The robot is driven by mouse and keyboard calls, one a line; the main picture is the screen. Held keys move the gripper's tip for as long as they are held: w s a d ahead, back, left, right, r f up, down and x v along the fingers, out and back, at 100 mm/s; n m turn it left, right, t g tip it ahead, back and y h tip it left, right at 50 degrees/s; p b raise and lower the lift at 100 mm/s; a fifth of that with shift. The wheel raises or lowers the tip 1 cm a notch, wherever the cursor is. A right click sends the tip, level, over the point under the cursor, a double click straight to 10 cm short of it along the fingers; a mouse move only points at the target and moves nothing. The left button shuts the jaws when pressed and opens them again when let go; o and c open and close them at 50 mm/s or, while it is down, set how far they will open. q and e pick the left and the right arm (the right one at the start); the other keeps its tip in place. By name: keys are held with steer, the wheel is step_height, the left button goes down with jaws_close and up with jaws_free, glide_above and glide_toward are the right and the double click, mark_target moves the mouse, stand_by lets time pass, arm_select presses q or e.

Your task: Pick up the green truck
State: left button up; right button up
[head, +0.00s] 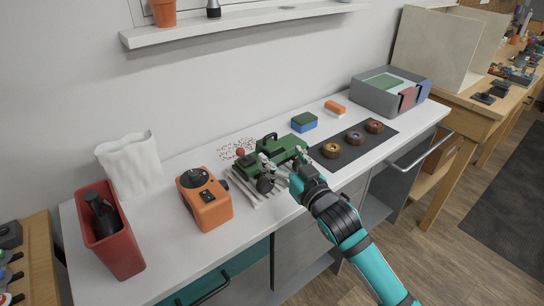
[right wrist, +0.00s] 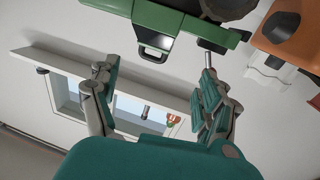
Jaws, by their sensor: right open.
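The green truck (head: 280,147) stands on a slatted white rack (head: 247,190) on the counter. In the right wrist view its green body (right wrist: 168,14) crosses the top, with a dark wheel at its right. My right gripper (head: 285,164) is at the truck's near side in the head view and hides part of it. In the right wrist view the gripper (right wrist: 158,68) is open, with nothing between its fingers. The truck is just beyond the fingertips; I cannot tell whether they touch it. My left gripper is not in view.
An orange box-like device (head: 205,205) stands left of the truck, then a red bin (head: 122,250) and a white bag (head: 130,165). A blue-green sponge (head: 304,122) lies behind. A dark mat (head: 375,149) with rolls and a grey bin (head: 372,97) are right. A shelf (head: 240,22) hangs above.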

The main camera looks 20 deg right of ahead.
mark_target(268, 142)
steer(key=w, duration=0.4)
steer(key=shift+w+a, duration=0.2)
steer(key=shift+a, duration=0.15)
steer(key=w+p, duration=0.1)
steer(key=w, duration=0.4)
steer(key=shift+w+a+f, duration=0.1)
steer(key=shift+w+a, duration=0.05)
jaws_close()
steer(key=shift+r, duration=0.2)
